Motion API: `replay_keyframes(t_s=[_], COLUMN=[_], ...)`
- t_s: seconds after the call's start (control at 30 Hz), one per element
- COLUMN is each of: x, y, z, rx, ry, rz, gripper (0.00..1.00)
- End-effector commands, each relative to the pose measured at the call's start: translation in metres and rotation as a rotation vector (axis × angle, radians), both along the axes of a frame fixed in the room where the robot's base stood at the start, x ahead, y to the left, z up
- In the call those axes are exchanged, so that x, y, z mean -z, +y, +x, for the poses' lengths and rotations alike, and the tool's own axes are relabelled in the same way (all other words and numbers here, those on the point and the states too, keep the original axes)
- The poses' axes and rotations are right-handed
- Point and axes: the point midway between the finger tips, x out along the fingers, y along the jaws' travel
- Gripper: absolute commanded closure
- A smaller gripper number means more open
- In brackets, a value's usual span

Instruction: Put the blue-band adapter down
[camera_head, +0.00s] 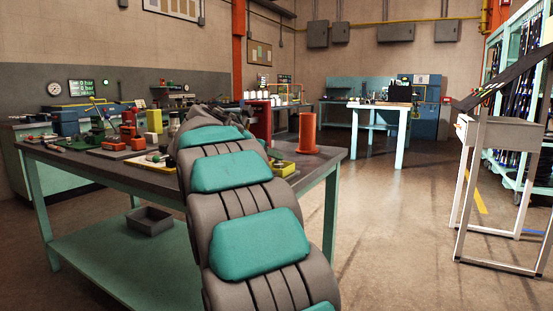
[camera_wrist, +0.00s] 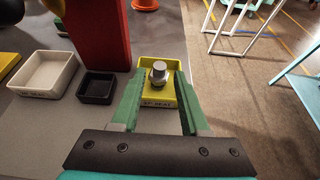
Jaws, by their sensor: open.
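A silver metal adapter (camera_wrist: 159,73) stands in a small yellow tray (camera_wrist: 160,103) in the wrist view; I cannot make out a blue band on it. The tray has a label on its near wall, too small to read surely. My gripper (camera_wrist: 159,80) is open, its green fingers on either side of the adapter, with gaps showing between them and it. In the head view the yellow tray (camera_head: 284,170) sits near the table's right edge, and my arm hides most of my gripper.
A white tray (camera_wrist: 44,74) and a black tray (camera_wrist: 96,87) lie left of the yellow one. A red upright block (camera_wrist: 98,32) stands close behind the black tray. An orange cylinder (camera_head: 307,134) stands near the table's (camera_head: 330,164) far right corner. Open floor lies to the right.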

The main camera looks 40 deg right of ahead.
Motion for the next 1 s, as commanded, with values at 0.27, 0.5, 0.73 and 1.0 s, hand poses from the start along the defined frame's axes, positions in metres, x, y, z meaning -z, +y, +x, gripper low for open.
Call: replay_keyframes(t_s=[0.27, 0.5, 0.73, 1.0], x=[-0.020, -0.027, -0.026, -0.026], y=[0.044, 0.058, 0.059, 0.058], z=[-0.018, -0.024, -0.024, -0.024], rx=[0.000, -0.001, 0.000, 0.000], ry=[0.000, -0.001, 0.000, 0.000], rz=[-0.001, 0.000, 0.000, 0.000], gripper=[0.55, 0.55, 0.55, 0.55])
